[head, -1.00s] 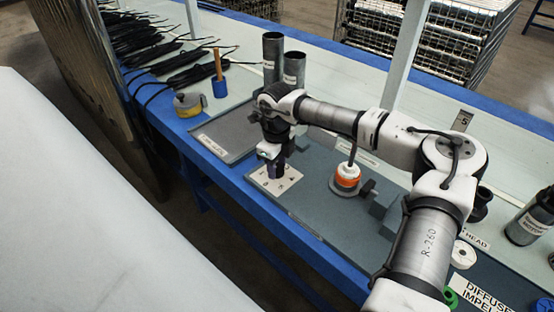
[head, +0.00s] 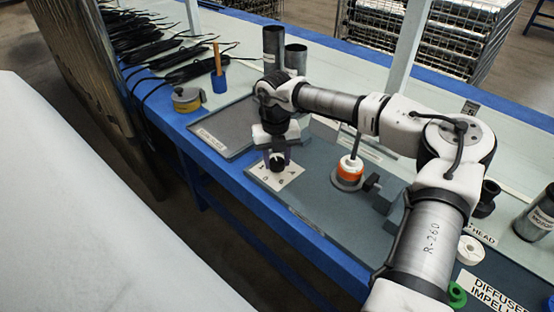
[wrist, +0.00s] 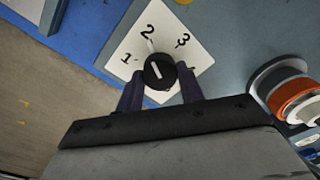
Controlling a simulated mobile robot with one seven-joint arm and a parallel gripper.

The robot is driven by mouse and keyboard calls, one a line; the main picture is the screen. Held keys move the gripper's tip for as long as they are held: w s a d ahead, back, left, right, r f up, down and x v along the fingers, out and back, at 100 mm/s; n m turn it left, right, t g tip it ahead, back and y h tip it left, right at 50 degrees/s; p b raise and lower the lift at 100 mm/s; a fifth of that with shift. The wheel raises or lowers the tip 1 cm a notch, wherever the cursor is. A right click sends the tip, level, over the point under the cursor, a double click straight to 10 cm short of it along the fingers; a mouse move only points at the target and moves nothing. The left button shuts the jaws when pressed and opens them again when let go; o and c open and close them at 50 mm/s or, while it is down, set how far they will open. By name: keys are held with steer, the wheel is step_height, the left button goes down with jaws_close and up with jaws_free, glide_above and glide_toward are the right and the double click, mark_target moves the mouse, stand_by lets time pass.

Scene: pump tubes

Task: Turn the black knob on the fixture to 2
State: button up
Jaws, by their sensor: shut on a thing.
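In the head view my gripper (head: 277,160) points down over the plate (head: 290,180), with the knob (head: 277,163) showing between the fingers.
An orange and white part (head: 350,170) with an upright rod stands right of the plate; its rings show in the wrist view (wrist: 292,95). A grey tray (head: 232,128) lies to the left. Two metal cylinders (head: 295,58) stand behind.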

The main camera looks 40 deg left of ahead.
mark_target(275, 161)
steer(key=shift+m, duration=0.5)
steer(key=o, duration=1)
step_height(275, 161, up, 14)
steer(key=shift+s+a+f, duration=0.1)
steer(key=shift+s+a, duration=0.05)
steer(key=shift+p, duration=0.3)
